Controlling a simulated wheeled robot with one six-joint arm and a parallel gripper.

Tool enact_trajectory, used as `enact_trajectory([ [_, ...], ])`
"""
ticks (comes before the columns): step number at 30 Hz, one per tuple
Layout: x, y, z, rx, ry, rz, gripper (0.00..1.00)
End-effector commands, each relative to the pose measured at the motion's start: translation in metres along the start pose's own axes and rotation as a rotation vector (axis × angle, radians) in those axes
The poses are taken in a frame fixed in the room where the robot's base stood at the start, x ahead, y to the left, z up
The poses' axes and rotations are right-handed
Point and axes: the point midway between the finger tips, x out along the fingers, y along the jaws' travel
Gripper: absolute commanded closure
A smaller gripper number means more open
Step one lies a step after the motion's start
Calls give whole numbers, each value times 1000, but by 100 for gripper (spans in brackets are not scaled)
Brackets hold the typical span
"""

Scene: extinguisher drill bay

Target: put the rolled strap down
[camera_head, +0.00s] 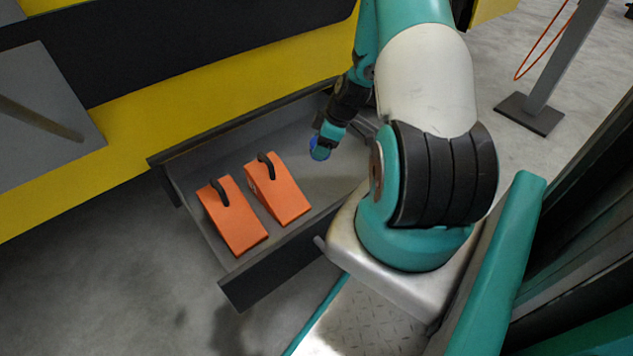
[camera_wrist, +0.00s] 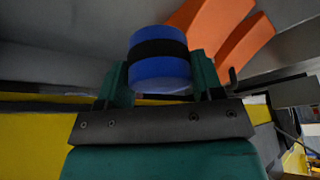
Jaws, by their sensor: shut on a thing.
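The rolled strap (camera_wrist: 160,72) is a blue roll with a black band around it. In the wrist view it sits between the two teal fingers of my gripper (camera_wrist: 160,85), which is shut on it. In the head view a bit of the blue strap (camera_head: 314,141) shows at my gripper (camera_head: 320,148), over the right part of an open grey drawer (camera_head: 205,152). The strap is mostly hidden there by the gripper. I cannot tell how far it is above the drawer floor.
Two orange wedge blocks with black handles, a left one (camera_head: 235,220) and a right one (camera_head: 280,190), lie in the drawer left of my gripper. The drawer floor between them and my gripper is bare. A yellow and black cabinet (camera_head: 190,85) stands behind. A grey post (camera_head: 565,60) stands at right.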

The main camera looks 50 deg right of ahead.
Motion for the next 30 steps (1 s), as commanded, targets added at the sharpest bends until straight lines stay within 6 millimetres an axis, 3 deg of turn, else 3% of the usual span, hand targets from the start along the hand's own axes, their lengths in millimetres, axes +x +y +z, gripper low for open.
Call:
enact_trajectory([
  [1,21,-1,9,1,0,-3,69],
  [7,62,0,26,0,0,-1,69],
  [14,78,0,32,0,0,1,69],
  [22,114,0,46,0,0,1,69],
  [30,113,1,46,0,0,2,69],
])
